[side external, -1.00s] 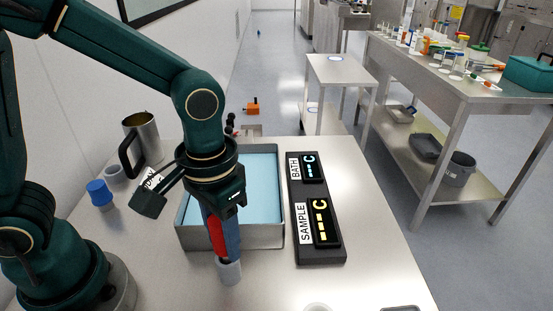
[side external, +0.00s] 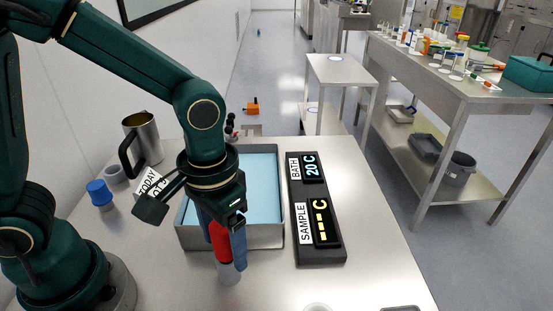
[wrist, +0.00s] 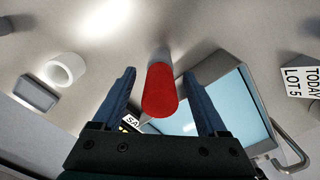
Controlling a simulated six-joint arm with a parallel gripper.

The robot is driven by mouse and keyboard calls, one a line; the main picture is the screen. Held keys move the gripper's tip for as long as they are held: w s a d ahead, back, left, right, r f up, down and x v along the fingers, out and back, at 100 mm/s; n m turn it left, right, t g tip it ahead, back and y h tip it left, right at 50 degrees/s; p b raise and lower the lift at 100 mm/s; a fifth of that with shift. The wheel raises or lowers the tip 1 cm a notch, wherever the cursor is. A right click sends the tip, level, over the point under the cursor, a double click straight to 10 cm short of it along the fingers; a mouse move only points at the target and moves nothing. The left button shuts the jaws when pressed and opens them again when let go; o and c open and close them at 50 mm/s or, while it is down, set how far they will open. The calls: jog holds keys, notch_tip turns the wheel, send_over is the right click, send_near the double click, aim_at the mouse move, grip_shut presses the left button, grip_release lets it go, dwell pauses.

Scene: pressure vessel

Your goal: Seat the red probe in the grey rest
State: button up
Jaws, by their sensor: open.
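The red probe (side external: 221,241) stands roughly upright with its lower end at the grey rest (side external: 229,273) near the table's front. In the wrist view the red probe (wrist: 160,95) is seen from its top end, with the grey rest (wrist: 160,55) beyond it. I cannot tell how deep it sits. My gripper (side external: 226,254) is open and points down around the probe. In the wrist view its blue fingers (wrist: 160,75) stand on either side of the probe, with a visible gap on both sides.
A steel bath (side external: 265,237) with light-blue liquid stands right behind the rest. The dark display panel (side external: 318,253) is to its right, reading 20 C for BATH and dashes for SAMPLE. A steel jug (side external: 143,138) and a blue-capped item (side external: 99,192) are at the left. A white ring (wrist: 65,69) lies nearby.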

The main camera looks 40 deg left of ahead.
notch_tip(320, 180, up, 5)
jog(key=shift+f, duration=0.1)
dwell(0.3)
jog(key=shift+a+r, duration=0.1)
jog(key=shift+r, duration=0.2)
jog(key=shift+s+a+r+n+t+h, duration=0.15)
jog(key=shift+a+r+n+t, duration=0.15)
jog(key=shift+r, duration=0.2)
jog(key=shift+w+a+r+n+t+h, duration=0.1)
jog(key=shift+a+r+n+t+h, duration=0.15)
jog(key=shift+r, duration=0.25)
jog(key=s+a+r+m+t, duration=0.1)
jog(key=s+a+r+t, duration=0.1)
jog(key=a, duration=0.4)
jog(key=shift+s+a+t+y, duration=0.2)
jog(key=shift+s+t+y, duration=0.2)
jog(key=shift+s+t, duration=0.6)
jog(key=shift+w+t, duration=0.25)
